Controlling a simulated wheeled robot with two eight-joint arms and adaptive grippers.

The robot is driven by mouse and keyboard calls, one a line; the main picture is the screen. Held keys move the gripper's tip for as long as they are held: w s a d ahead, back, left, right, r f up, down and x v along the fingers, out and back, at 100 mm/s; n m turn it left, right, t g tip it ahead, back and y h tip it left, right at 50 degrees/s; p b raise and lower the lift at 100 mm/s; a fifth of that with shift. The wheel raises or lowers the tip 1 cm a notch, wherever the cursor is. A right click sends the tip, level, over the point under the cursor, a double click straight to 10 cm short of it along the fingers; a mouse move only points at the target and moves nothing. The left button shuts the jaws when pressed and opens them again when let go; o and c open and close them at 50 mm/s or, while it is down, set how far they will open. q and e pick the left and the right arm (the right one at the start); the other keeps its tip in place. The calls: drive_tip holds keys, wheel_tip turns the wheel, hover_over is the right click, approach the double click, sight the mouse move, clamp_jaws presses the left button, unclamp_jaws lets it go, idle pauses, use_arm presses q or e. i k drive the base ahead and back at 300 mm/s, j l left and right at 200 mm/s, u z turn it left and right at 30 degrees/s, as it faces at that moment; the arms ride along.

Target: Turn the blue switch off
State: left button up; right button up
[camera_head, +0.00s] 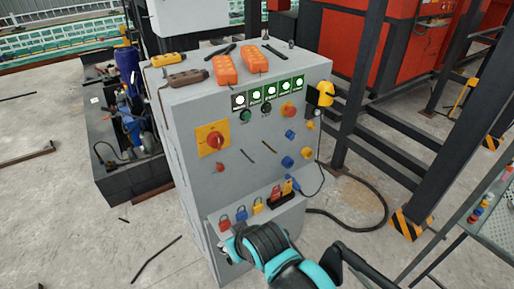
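A grey control cabinet (190,125) stands in the middle. I cannot tell which is the task's blue switch. A black and teal part of my arm crosses the bottom, in front of the cabinet's lower right, and hides part of its base. No gripper fingertips are clearly visible.
The panel also has a red rotary switch on a yellow plate (213,139), green indicator lamps (271,90) and a row of padlocks (241,213). Orange remotes (225,70) lie on top. A black cable (350,228) loops on the floor at right, near dark steel posts (360,75).

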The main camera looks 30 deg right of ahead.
sight(290, 134)
drive_tip(key=z, duration=1.5)
